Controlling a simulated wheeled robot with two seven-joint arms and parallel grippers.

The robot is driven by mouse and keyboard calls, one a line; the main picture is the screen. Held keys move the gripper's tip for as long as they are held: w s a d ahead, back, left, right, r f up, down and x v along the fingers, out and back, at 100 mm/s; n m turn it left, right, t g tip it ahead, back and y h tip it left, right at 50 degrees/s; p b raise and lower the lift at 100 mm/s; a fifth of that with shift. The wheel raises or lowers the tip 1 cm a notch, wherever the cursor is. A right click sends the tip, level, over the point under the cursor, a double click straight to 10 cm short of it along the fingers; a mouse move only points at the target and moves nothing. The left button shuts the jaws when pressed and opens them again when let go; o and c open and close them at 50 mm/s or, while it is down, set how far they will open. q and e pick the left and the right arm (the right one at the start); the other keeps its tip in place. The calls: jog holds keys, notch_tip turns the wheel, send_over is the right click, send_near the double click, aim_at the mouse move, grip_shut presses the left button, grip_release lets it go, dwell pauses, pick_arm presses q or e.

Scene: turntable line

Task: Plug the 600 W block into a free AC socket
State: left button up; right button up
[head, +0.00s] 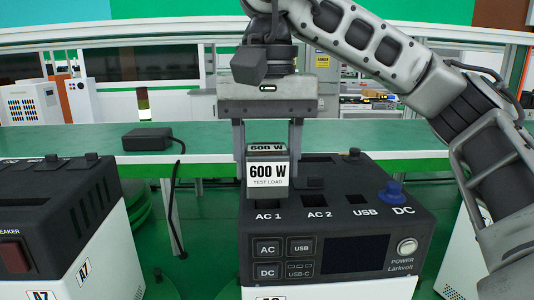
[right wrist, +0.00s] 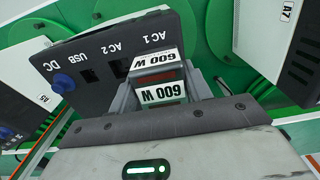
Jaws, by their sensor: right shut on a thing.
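The 600 W block (head: 268,176), dark with a white "600 W TEST LOAD" label, is upright between the fingers of my right gripper (head: 268,150). The gripper is shut on it, coming down from above. The block is at the AC 1 position of the dark power station (head: 400,232); its underside is hidden, so I cannot tell whether it is seated or just above. The AC 2 socket (head: 319,200) looks empty. In the right wrist view the block (right wrist: 160,92) covers the area by the AC 1 label. My left gripper is out of view.
A blue plug (head: 392,192) sits at the DC outlet. The USB opening (head: 357,199) looks empty. Another dark unit (head: 55,205) stands at the left. A black adapter (head: 147,139) with a hanging cable lies on the green bench (head: 205,140) behind.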

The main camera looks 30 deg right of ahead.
jog(key=shift+f, duration=0.4)
jog(key=o, duration=1.4)
notch_tip(320, 180, up, 5)
jog(key=shift+f+p, duration=0.15)
jog(key=shift+p, duration=0.75)
jog(key=shift+r, duration=5.65)
jog(key=shift+f, duration=0.1)
